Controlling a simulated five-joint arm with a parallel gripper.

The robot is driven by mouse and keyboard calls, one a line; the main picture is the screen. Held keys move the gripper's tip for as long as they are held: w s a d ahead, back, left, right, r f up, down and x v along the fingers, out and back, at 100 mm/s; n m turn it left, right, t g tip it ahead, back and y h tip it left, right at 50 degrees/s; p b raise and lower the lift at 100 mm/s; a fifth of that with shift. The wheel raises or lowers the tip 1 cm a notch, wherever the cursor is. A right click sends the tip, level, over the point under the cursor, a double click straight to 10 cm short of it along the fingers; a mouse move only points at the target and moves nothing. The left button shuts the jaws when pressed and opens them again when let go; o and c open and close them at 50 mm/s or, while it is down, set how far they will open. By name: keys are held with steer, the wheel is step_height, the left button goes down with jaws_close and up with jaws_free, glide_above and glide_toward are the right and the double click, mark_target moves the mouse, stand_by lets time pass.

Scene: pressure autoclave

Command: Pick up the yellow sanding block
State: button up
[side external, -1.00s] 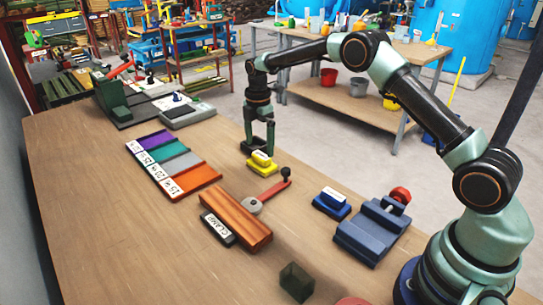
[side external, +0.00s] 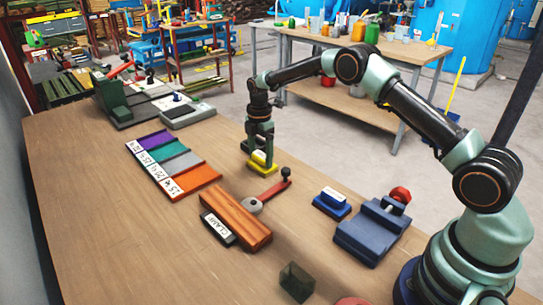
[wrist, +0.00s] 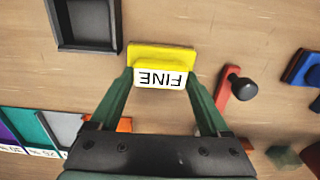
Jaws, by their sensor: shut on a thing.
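The yellow sanding block (side external: 264,169) sits on the wooden table, below my gripper. In the wrist view the block (wrist: 161,54) has a yellow base and a white raised part marked FINE. My gripper (wrist: 160,78) is shut on the block, one green finger at each end of the white part. In the side view my gripper (side external: 259,156) points straight down and partly hides the block. The block looks level, and I see no clear gap between it and the table.
A dark square tray (wrist: 85,45) lies close to the block. A blue block (side external: 332,205), a blue vise (side external: 372,234), a wooden clamp piece (side external: 236,219) and a coloured strip tray (side external: 196,187) stand around. The left front table is clear.

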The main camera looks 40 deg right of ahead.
mark_target(260, 156)
steer(key=shift+r, duration=0.1)
step_height(260, 156, up, 20)
stand_by(0.5)
